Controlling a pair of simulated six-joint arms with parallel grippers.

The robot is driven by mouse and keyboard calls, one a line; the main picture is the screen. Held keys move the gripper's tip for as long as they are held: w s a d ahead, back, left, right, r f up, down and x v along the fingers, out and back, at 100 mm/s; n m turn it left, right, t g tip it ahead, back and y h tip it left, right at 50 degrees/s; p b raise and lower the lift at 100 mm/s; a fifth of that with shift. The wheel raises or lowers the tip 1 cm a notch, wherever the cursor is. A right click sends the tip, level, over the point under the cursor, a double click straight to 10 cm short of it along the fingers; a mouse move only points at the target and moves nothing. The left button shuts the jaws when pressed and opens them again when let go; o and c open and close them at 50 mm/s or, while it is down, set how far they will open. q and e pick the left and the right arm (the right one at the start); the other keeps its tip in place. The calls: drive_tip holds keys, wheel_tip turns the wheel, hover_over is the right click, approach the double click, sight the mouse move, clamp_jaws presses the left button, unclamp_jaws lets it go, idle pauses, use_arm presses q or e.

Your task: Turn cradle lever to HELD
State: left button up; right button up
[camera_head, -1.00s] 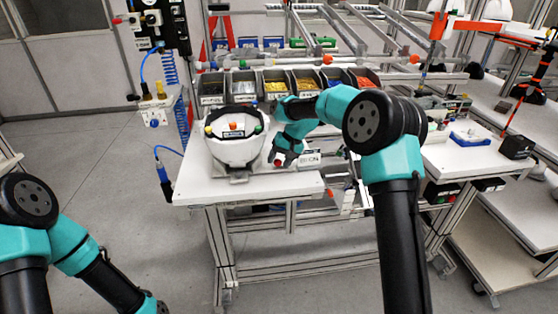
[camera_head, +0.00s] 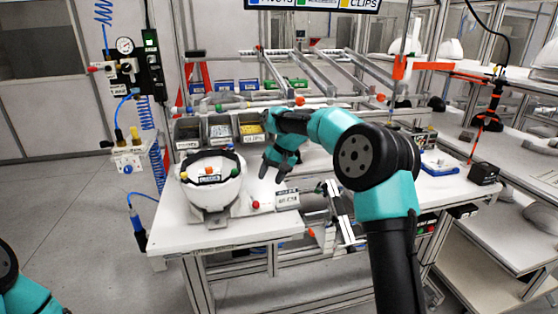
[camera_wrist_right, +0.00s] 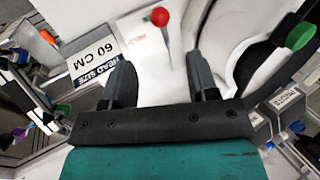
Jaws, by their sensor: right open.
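The cradle lever's red ball knob (camera_head: 256,204) is at the right side of the cradle base, left of a white head-size plate (camera_head: 287,200). The white helmet shell (camera_head: 228,186) sits in the cradle. My right gripper (camera_head: 271,176) is above and behind the knob, apart from it. In its wrist view my right gripper (camera_wrist_right: 160,78) is open, with nothing between the fingers. My left gripper is out of frame.
Grey parts bins (camera_head: 220,130) stand behind the shell on the white bench (camera_head: 225,232). An air-gauge panel (camera_head: 130,65) with blue hoses is at the left. A side bench (camera_head: 450,185) with a blue tray (camera_head: 440,168) is at the right. The bench front is clear.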

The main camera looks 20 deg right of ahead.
drive_tip(key=v, duration=0.6)
drive_tip(key=shift+r, duration=0.15)
